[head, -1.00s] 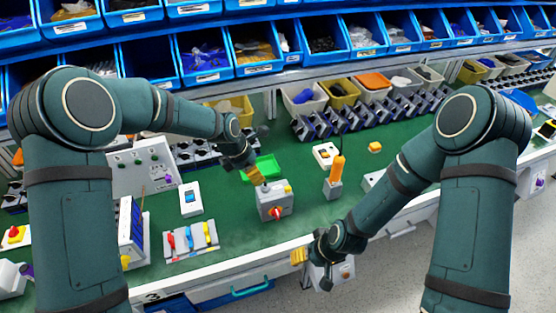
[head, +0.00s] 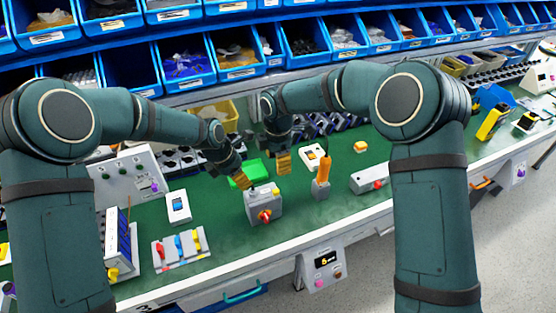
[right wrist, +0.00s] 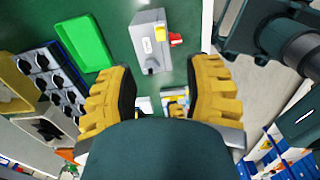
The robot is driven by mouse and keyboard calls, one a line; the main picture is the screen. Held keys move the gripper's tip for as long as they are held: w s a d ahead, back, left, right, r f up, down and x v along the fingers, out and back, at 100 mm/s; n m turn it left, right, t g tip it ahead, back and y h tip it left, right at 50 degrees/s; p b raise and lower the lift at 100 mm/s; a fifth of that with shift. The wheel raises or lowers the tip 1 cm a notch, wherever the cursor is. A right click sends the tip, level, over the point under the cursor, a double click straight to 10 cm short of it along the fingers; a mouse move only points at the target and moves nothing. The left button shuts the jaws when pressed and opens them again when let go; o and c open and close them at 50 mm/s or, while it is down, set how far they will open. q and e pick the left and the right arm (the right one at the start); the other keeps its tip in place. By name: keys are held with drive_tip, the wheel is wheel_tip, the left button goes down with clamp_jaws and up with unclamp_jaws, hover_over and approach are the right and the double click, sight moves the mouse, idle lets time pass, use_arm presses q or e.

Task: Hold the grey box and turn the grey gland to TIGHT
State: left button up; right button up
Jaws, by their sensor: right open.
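The grey box (head: 263,205) stands on the green bench top. It has a red knob on a yellow plate (head: 265,216) at the front and a yellow part (head: 276,191) on top. In the right wrist view the box (right wrist: 149,42) is ahead of the fingers. My left gripper (head: 243,185) is at the box's back left corner; contact and finger gap are unclear. My right gripper (head: 284,163) is open and empty, pointing down behind and above the box. It also shows in the right wrist view (right wrist: 163,95).
A green tray (head: 248,170) lies behind the box. A grey stand with an orange handle (head: 323,170) is close on the right, with a long grey box (head: 370,181) beyond. A white switch (head: 178,206) is on the left.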

sight(278, 190)
wheel_tip(278, 190, down, 14)
drive_tip(key=shift+r, duration=0.2)
idle(0.4)
clamp_jaws()
use_arm(q)
drive_tip(key=shift+o, duration=1.2)
drive_tip(key=m+g, duration=0.1)
drive_tip(key=m, duration=0.1)
drive_tip(key=w+d+m+g+h, duration=0.1)
drive_tip(key=m, duration=0.2)
drive_tip(key=w+d+r+m, duration=0.1)
drive_tip(key=m, duration=0.1)
drive_tip(key=shift+m+g, duration=0.3)
drive_tip(key=shift+g, duration=0.1)
drive_tip(key=shift+f, duration=4.4)
